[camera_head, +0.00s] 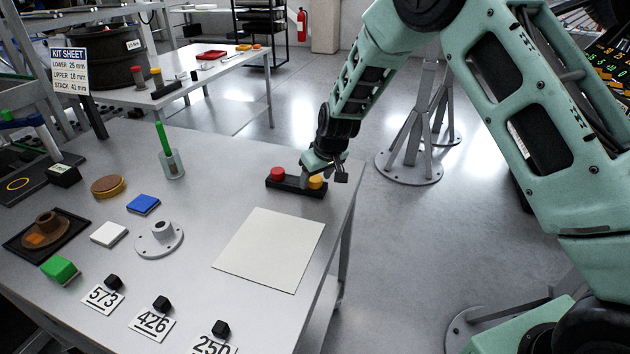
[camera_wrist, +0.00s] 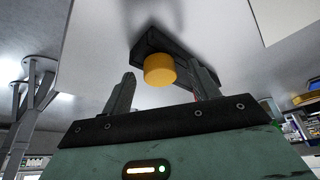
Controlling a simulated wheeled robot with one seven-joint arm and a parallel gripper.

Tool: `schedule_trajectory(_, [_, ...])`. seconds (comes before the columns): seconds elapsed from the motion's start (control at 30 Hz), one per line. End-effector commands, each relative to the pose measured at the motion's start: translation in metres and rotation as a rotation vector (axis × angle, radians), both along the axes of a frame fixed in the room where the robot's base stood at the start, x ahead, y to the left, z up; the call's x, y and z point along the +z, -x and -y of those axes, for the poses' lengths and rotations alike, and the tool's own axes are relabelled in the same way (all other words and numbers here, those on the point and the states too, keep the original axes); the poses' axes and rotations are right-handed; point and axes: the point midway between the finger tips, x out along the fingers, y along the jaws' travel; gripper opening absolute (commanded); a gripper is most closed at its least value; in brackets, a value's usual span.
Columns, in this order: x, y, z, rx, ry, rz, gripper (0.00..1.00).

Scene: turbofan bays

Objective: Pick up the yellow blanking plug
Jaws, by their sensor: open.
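The yellow blanking plug (camera_head: 316,182) stands in the right end of a black holder (camera_head: 296,189) near the table's right edge. A red plug (camera_head: 278,174) stands in the holder's left end. My gripper (camera_head: 323,176) is at the yellow plug, coming in from above and behind it. In the wrist view the yellow plug (camera_wrist: 160,70) shows between the two open fingers of my gripper (camera_wrist: 162,90), nearer the right finger. The fingers do not look closed on it. The red plug is mostly hidden in the wrist view.
A white sheet (camera_head: 270,248) lies in front of the holder. A green rod in a clear cup (camera_head: 172,164), a grey flanged part (camera_head: 158,239) and a blue block (camera_head: 143,204) stand to the left. Number cards (camera_head: 152,324) lie at the front. The table's right edge is close to the holder.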

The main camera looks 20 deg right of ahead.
Motion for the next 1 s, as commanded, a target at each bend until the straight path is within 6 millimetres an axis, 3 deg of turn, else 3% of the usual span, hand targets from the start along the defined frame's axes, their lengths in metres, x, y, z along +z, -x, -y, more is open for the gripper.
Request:
schedule_trajectory(0.3, [-0.004, -0.002, 0.000, 0.000, 0.000, 0.001, 0.57])
schedule_trajectory(0.47, [-0.004, -0.002, -0.001, 0.000, 0.000, 0.001, 0.13])
schedule_trajectory(0.8, [-0.001, -0.002, -0.001, 0.000, -0.001, 0.002, 0.12])
schedule_trajectory(1.0, [0.029, -0.003, -0.001, 0.001, -0.001, 0.006, 0.12])
